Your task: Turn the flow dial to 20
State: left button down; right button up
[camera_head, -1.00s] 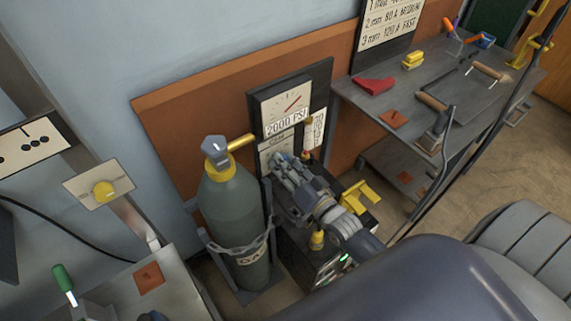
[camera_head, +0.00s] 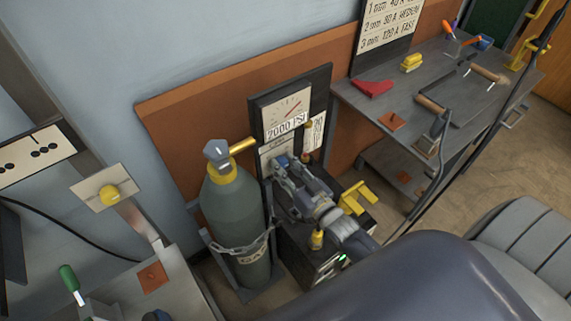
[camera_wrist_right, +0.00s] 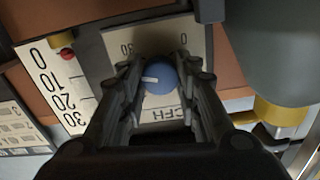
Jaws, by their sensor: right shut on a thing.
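The flow dial is a round blue knob (camera_wrist_right: 161,78) with a white pointer mark, which points left in the right wrist view. It sits on a pale plate (camera_wrist_right: 142,38) marked 30, 0 and CFH; other marks are hidden. My right gripper (camera_wrist_right: 157,76) is shut on the knob, one finger each side. In the head view my right gripper (camera_head: 283,167) is at the panel below the gauge, and the knob is mostly covered. A white scale (camera_wrist_right: 50,85) reads 0, 10, 20, 30, with a red ball (camera_wrist_right: 66,54) near its 0 end. My left gripper is not in view.
A green gas cylinder (camera_head: 235,215) with a yellow collar stands chained just left of the panel. A gauge (camera_head: 288,110) reading 2000 PSI is above. A yellow bracket (camera_head: 354,197) is close to my right wrist. A grey workbench (camera_head: 440,85) with tools stands right.

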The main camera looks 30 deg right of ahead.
jog(key=n+p, duration=0.1)
jog(key=n, duration=0.5)
jog(key=shift+r+n, duration=0.1)
jog(key=shift+n, duration=0.2)
jog(key=n, duration=0.5)
jog(key=shift+n, duration=0.3)
jog(key=o, duration=1.1)
jog(key=shift+a, duration=0.1)
jog(key=shift+s, duration=0.1)
jog(key=s, duration=0.4)
jog(key=s+d, duration=0.1)
jog(key=s, duration=0.6)
jog(key=shift+s+d, duration=0.35)
